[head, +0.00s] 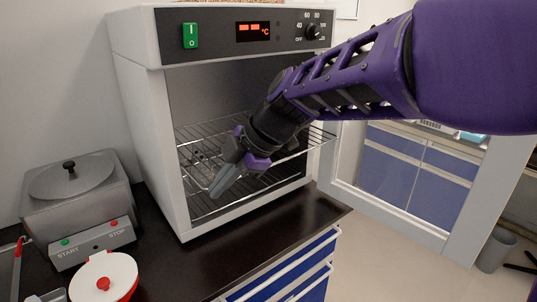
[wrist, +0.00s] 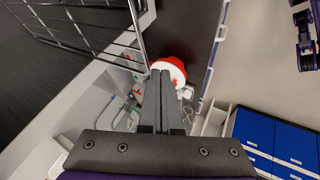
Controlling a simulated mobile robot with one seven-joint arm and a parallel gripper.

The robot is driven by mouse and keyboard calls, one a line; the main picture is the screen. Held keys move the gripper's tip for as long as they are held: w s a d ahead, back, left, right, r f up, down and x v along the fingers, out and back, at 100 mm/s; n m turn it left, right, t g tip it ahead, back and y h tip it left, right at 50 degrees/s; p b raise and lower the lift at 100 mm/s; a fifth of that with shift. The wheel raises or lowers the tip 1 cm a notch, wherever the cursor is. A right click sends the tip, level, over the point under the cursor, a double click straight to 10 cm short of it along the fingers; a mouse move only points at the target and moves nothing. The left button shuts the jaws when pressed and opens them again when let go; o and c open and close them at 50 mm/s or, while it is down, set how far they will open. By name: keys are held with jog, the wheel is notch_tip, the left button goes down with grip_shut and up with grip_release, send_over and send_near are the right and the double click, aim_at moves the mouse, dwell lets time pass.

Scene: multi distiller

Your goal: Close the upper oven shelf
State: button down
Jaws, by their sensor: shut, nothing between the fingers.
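The white oven (head: 148,120) stands open on a dark counter, with two wire shelves inside. The upper oven shelf (head: 190,135) is a wire rack, and its right part sticks out past the front opening. My arm hides its middle. The lower shelf (head: 205,205) sits inside near the oven floor. My gripper (head: 217,190) is shut and empty, in front of the opening, with its fingers pointing down and left. In the wrist view the shut fingers (wrist: 160,75) point away, and a wire rack (wrist: 85,42) is just to their left. I cannot tell whether they touch it.
The oven's glass door (head: 390,225) is swung open at the right. A grey heating device (head: 75,205) with a lidded top and a red-and-white pot (head: 103,278) stand on the counter to the left. The counter (head: 230,260) in front of the oven is clear.

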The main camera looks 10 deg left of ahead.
aim_at(185, 163)
jog(key=w+a+p, duration=0.1)
jog(key=w+a, duration=0.2)
jog(key=w+a+p, duration=0.1)
jog(key=w+a, duration=0.2)
jog(key=a, duration=0.1)
jog(key=w+a+p, duration=0.1)
jog(key=w+a, duration=0.2)
jog(key=shift+a+r, duration=0.1)
jog(key=shift+a, duration=0.15)
dwell(0.3)
